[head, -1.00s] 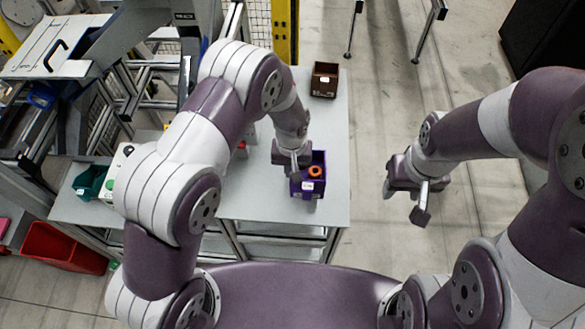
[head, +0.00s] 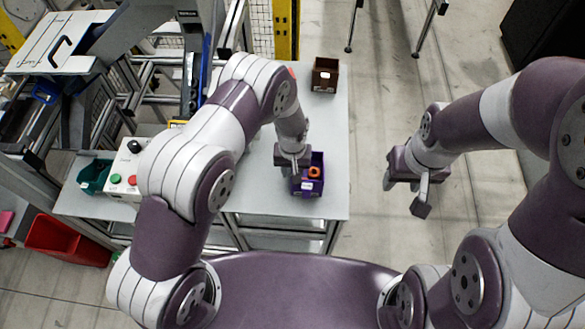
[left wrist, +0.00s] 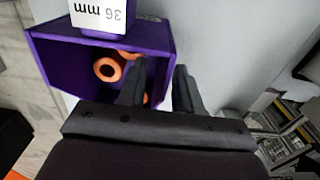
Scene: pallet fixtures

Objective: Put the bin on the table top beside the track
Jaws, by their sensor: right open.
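A purple bin (head: 308,188) with a white label stands on the grey table top (head: 265,205), near its right edge. Orange rings (head: 314,171) lie in it. In the left wrist view the purple bin (left wrist: 85,70) fills the upper left, with its label reading 36 mm. My left gripper (head: 294,172) is at the bin's left side. In the left wrist view the left gripper (left wrist: 160,88) has its fingers apart, one over the bin's inside and one outside its wall, with a gap between. My right gripper (head: 408,195) is open and empty, over the floor right of the table.
A brown bin (head: 325,76) stands at the table's far right corner. A control box (head: 124,178) with green and red buttons and a teal bin (head: 95,176) are at the left. A metal frame with rails (head: 190,70) stands behind. The table between the two bins is clear.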

